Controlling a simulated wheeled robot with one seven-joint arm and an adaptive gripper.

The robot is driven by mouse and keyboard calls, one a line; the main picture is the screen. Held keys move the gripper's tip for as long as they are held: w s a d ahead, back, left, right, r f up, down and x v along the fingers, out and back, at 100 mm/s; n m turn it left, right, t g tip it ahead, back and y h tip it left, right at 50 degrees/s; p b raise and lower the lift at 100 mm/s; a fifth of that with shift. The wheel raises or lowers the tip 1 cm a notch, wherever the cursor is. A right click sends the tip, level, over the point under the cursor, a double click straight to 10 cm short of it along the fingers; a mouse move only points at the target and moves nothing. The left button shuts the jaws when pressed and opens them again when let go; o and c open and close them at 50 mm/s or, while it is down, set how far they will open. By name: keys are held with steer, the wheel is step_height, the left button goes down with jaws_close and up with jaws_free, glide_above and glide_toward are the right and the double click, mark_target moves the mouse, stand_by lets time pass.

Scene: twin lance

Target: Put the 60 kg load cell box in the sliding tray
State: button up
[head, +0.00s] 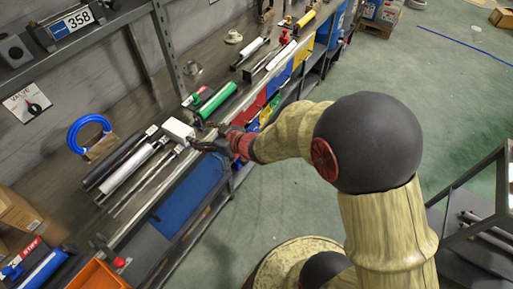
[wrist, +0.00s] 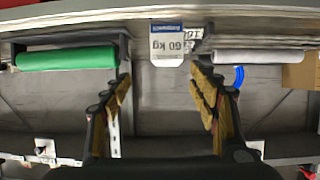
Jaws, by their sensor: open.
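The 60 kg load cell box (head: 178,130) is a small white block on the bench near its front edge, at the left of the head view. Its white label, reading 60 kg upside down, faces me in the wrist view (wrist: 167,45). My gripper (head: 203,136) is at the bench edge just to the right of the box. In the wrist view my gripper (wrist: 162,72) is open, with its fingers either side of a gap and the box ahead, between and beyond the tips. I cannot tell which thing is the sliding tray.
A green cylinder (head: 216,101) lies on one side of the box, and it also shows in the wrist view (wrist: 66,58). White and dark cylinders (head: 130,170) lie on the other side. A blue hose coil (head: 89,134) is behind. Green floor (head: 290,195) is open beside the bench.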

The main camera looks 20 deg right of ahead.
steer(key=s+d+r+m+g+h, duration=0.1)
steer(key=s+d+r+m+h, duration=0.1)
steer(key=s+d+r+h, duration=0.35)
steer(key=s+d+r+m+h, duration=0.2)
steer(key=d+r+m, duration=0.1)
steer(key=d+r, duration=0.55)
steer(key=s+r+g, duration=0.1)
steer(key=s+g, duration=0.1)
steer(key=s, duration=0.9)
steer(key=s+a+r+m+g, duration=0.1)
steer(key=s+r+g, duration=0.1)
steer(key=s, duration=0.8)
steer(key=shift+s+a+r+m+g, duration=0.2)
steer(key=shift+s+a+m+g, duration=0.1)
steer(key=shift+s, duration=0.1)
steer(key=shift+o, duration=0.5)
steer(key=shift+r+y, duration=0.1)
steer(key=shift+y, duration=0.15)
